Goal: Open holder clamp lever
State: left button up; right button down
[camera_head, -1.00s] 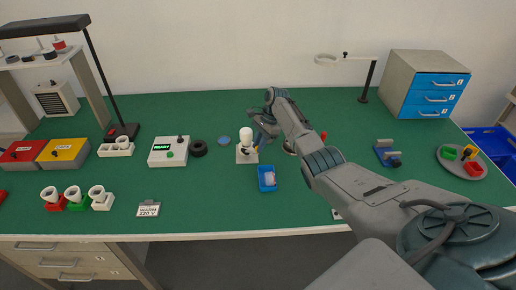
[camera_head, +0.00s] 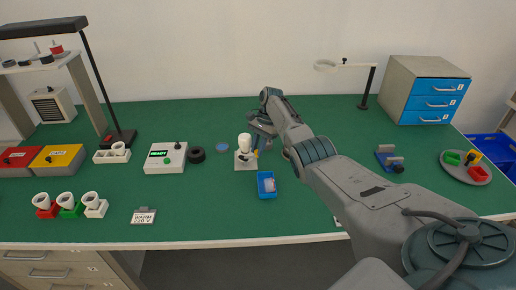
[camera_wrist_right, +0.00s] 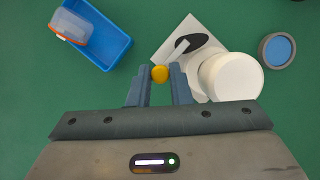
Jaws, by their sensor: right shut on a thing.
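The bulb holder has a pale square base (camera_head: 246,163) and stands near the middle of the table with a white bulb (camera_head: 244,142) upright in it. In the right wrist view the base (camera_wrist_right: 172,48) shows a dark oval and the bulb (camera_wrist_right: 231,77) is seen from above. The clamp lever is a pale bar (camera_wrist_right: 179,49) ending in a yellow knob (camera_wrist_right: 159,74). My right gripper (camera_wrist_right: 160,84) is shut on this knob, one finger on each side. In the head view it (camera_head: 259,142) is just right of the bulb. My left gripper is not in view.
A blue bin (camera_head: 266,186) with a small box stands just in front of the holder. A blue disc (camera_head: 222,147) and a black ring (camera_head: 196,155) lie to its left, beside the READY box (camera_head: 166,158). A blue fixture (camera_head: 390,160) stands to the right.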

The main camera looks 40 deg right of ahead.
jog(key=c, duration=1.3)
grip_release()
jog(key=shift+c, duration=0.2)
jog(key=b+v, duration=0.2)
jog(key=v, duration=0.9)
jog(key=shift+b, duration=0.4)
jog(key=shift+d+f, duration=0.1)
